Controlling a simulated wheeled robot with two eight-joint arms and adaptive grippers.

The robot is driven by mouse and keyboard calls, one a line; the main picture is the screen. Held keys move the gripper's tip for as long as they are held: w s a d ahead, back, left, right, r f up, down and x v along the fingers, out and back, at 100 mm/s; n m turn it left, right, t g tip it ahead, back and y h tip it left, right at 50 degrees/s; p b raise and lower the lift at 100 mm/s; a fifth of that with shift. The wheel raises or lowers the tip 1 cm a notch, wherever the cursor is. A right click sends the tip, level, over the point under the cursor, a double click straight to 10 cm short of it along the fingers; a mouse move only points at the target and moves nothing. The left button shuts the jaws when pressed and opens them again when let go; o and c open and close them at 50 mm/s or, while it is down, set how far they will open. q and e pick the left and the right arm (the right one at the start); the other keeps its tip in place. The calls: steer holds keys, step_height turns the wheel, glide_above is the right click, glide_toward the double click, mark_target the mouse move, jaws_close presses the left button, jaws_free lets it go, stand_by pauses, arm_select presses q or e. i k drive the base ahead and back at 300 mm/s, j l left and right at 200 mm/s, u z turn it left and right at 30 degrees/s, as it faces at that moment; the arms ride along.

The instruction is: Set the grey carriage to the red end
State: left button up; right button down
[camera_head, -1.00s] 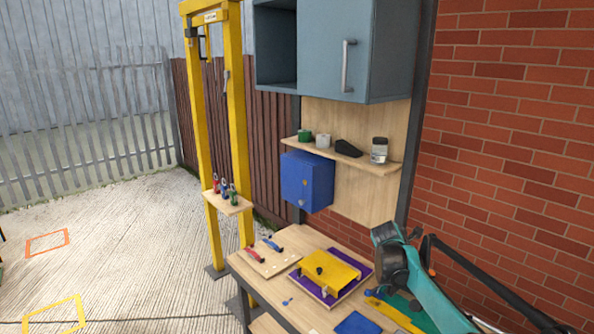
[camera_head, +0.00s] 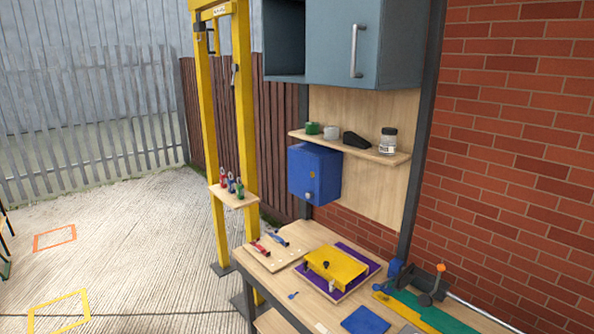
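At the right end of the workbench a dark grey piece (camera_head: 428,299) with an upright orange-topped post stands beside a long green strip (camera_head: 440,318). It may be the grey carriage, but I cannot tell for sure. A silver rod (camera_head: 480,312) runs from it toward the lower right and leaves the picture. No red end shows on this part of the bench. Neither of my grippers is in view.
The bench (camera_head: 300,312) also holds a yellow plate on a purple mat (camera_head: 372,266), red and blue tools on a wooden board (camera_head: 283,257), and a blue square (camera_head: 365,321). A blue box (camera_head: 313,174) hangs below the shelf (camera_head: 350,147). A brick wall (camera_head: 515,150) bounds the right.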

mark_target(424, 281)
steer(key=i+l, duration=0.15)
steer(key=l, duration=0.15)
steer(key=i+l, duration=0.1)
steer(key=l, duration=0.2)
steer(key=i+l, duration=0.1)
steer(key=l, duration=0.25)
steer(key=i+l+u, duration=0.1)
steer(key=l, duration=0.2)
steer(key=i, duration=0.05)
